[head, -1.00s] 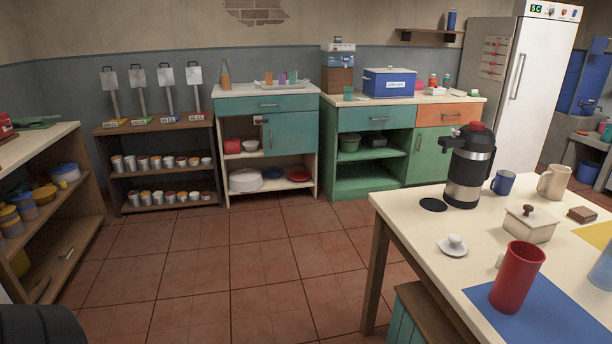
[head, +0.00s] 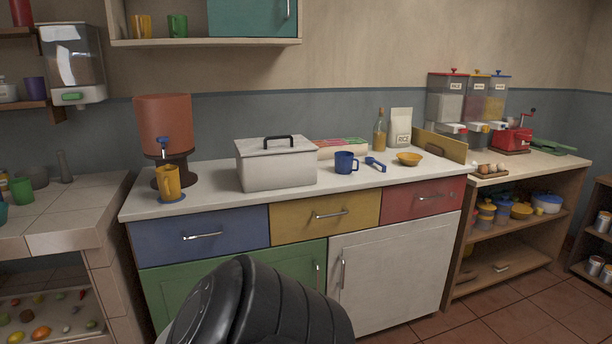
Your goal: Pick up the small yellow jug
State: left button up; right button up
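A small yellow jug (head: 168,184) stands upright at the left end of the white counter. It is on a small blue disc (head: 172,199), below the blue tap of a red-brown dispenser (head: 165,124). A yellow mug (head: 141,26) also stands on the open shelf of the wall cabinet, beside a green one. Neither of my grippers shows in the head view.
A white lidded box (head: 276,163) stands right of the jug. A blue mug (head: 346,162), a blue scoop (head: 375,164) and a yellow bowl (head: 409,159) are further right. The counter's front left strip is clear. A tiled counter (head: 62,216) adjoins on the left.

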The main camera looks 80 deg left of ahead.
aim_at(167, 177)
jog(key=u, duration=3.4)
